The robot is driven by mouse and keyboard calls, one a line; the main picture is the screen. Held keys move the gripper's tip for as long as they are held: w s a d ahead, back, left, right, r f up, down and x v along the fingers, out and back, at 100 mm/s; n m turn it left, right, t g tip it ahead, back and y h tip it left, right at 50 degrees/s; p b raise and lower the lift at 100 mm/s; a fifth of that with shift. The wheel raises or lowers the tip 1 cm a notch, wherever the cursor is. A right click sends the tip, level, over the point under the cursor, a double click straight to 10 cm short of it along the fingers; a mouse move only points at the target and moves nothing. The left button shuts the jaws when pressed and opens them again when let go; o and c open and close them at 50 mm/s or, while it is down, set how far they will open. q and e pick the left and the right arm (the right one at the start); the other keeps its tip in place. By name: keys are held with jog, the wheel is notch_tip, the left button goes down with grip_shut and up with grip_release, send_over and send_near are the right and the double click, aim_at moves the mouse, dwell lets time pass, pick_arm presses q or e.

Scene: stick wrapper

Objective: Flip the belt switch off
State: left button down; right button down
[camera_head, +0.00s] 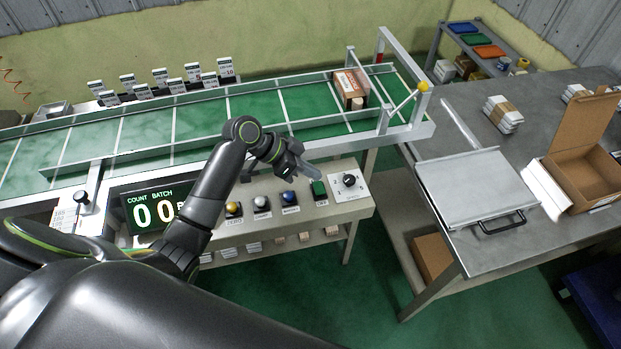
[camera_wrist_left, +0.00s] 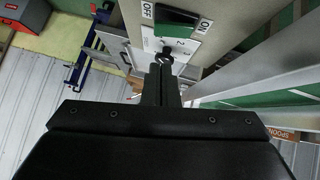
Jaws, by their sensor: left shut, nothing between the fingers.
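The belt switch is a green rocker (camera_head: 319,188) on the sloped front panel of the conveyor, between the blue button and a black knob. In the left wrist view the green rocker (camera_wrist_left: 177,22) sits between an OFF label and an ON label. My left gripper (camera_head: 312,170) is above the panel near the rocker, shut and empty. In the left wrist view its closed fingertips (camera_wrist_left: 166,66) appear over the black knob, below the rocker; I cannot tell whether they touch anything. My right gripper is not in view.
The black knob (camera_head: 349,180) is right of the rocker. Yellow (camera_head: 233,209), white (camera_head: 262,204) and blue (camera_head: 289,198) buttons are to its left. A counter display (camera_head: 155,208) reads 00. A brown box (camera_head: 350,86) sits on the green belt (camera_head: 250,105). A grey table (camera_head: 450,150) stands right.

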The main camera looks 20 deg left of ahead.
aim_at(318, 190)
pick_arm(q)
jog(key=shift+s+d+f+p, duration=0.1)
jog(key=shift+s+f+p, duration=0.1)
jog(key=shift+f, duration=0.7)
jog(key=shift+s+f+p, duration=0.2)
jog(key=shift+f, duration=0.7)
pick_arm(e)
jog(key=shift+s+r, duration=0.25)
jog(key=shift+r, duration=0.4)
pick_arm(q)
jog(key=shift+s+d+f+t+b, duration=0.15)
jog(key=shift+f+t+b, duration=0.15)
jog(key=shift+f+b, duration=0.15)
jog(key=shift+s+r+y, duration=0.1)
jog(key=shift+s+y, duration=0.1)
jog(key=shift+y, duration=0.1)
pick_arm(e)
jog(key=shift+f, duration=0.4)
pick_arm(q)
jog(key=shift+w+a, duration=0.15)
jog(key=shift+a, duration=0.05)
